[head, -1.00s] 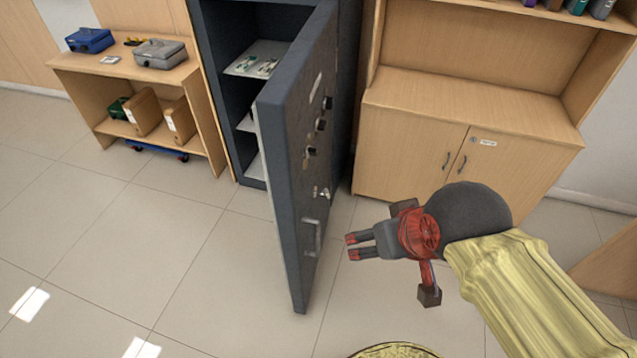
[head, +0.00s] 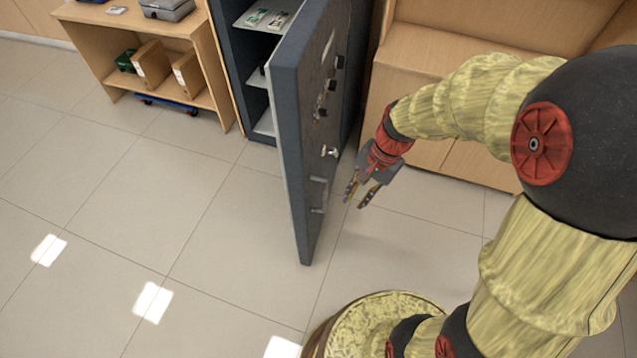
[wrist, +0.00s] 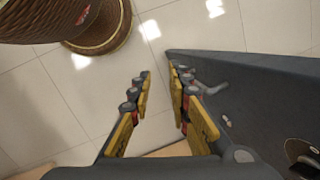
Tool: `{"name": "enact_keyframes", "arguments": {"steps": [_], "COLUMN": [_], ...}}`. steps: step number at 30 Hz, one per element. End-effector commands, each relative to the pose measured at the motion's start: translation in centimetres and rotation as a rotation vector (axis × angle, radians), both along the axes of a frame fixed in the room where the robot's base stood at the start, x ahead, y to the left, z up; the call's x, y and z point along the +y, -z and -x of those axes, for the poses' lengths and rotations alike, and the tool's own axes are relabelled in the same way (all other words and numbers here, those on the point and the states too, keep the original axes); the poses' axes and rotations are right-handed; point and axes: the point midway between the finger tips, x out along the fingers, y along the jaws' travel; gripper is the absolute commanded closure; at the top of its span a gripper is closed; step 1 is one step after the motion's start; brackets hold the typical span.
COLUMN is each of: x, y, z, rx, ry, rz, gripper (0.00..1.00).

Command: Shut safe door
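The safe door (head: 312,130) is dark grey and stands wide open, swung out toward me from the safe (head: 240,45). Its outer face, with locks and a pull handle (head: 319,195), faces right. My gripper (head: 357,197) is open and empty, just right of the door's outer face near the handle. In the wrist view the door (wrist: 265,95) fills the right side, with the handle (wrist: 213,88) beside the right finger. My gripper's fingers (wrist: 160,95) are apart with floor between them. I cannot tell whether the right finger touches the door.
A wooden cabinet (head: 430,60) stands behind my arm, right of the safe. A low wooden shelf unit (head: 135,30) with boxes stands left of the safe. The tiled floor (head: 130,200) in front and to the left is clear.

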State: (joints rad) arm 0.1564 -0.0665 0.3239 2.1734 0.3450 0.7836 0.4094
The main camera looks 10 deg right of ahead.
Motion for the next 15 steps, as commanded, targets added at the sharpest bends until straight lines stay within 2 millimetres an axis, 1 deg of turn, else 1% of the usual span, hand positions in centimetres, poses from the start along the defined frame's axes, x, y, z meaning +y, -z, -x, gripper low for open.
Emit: {"name": "enact_keyframes", "arguments": {"steps": [1, 3, 6, 7, 9, 12, 15], "x": [0.1, 0.3, 0.5, 0.6, 0.8, 0.7, 0.7], "y": [1.3, 3.1, 5.1, 5.4, 5.9, 5.3, 5.0], "z": [-0.9, -2.4, -4.7, -5.4, -7.0, -9.2, -10.3], "rx": [0.037, 0.080, 0.131, 0.141, 0.155, 0.158, 0.174], "ry": [0.100, 0.261, 0.497, 0.563, 0.706, 0.887, 1.027], "rz": [-0.021, -0.050, -0.084, -0.095, -0.116, -0.149, -0.172], "gripper": [0.86, 0.90, 0.95, 0.97, 1.00, 1.00, 1.00]}}
